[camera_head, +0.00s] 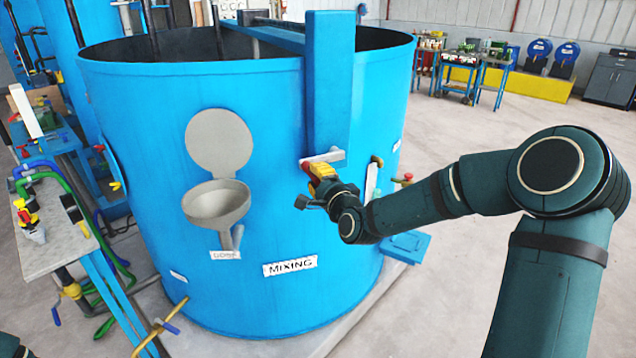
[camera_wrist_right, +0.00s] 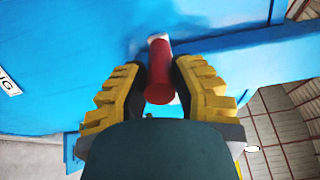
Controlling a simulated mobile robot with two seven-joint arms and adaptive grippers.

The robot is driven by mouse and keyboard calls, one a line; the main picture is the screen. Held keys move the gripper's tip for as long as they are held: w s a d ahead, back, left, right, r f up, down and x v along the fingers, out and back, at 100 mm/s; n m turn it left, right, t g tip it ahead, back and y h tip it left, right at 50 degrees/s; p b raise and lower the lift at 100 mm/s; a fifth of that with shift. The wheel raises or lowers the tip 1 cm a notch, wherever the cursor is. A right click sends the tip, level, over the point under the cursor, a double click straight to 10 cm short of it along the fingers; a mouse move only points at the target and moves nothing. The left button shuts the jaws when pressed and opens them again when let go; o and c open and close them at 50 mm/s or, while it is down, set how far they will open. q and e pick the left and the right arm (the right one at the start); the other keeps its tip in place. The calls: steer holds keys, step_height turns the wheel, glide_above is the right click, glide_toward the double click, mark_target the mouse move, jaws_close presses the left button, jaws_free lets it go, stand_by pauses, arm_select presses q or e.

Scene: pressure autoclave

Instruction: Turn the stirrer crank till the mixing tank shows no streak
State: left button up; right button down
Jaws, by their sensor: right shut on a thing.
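The blue mixing tank (camera_head: 262,225) stands in the middle of the head view, labelled MIXING. A blue post (camera_head: 328,85) runs down its near side. The stirrer crank's pale arm (camera_head: 322,158) sits at the foot of that post. My right gripper (camera_head: 313,172) is at the crank. In the right wrist view its yellow-padded fingers (camera_wrist_right: 160,85) are shut on the red crank handle (camera_wrist_right: 160,70), one finger on each side. The tank's inside is mostly hidden behind its rim, and no streak can be made out. Only a dark bit of my left arm shows at the lower left corner.
A grey funnel (camera_head: 216,203) with a round lid sticks out from the tank front. A side bench (camera_head: 55,235) with valves and green hoses stands at the left. Blue tool carts (camera_head: 468,75) stand far back. The floor at the right is clear.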

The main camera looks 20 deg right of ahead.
steer(key=shift+d+r, duration=0.1)
steer(key=shift+r, duration=0.15)
steer(key=c, duration=0.7)
jaws_free()
steer(key=shift+w+f, duration=0.1)
steer(key=s, duration=1.2)
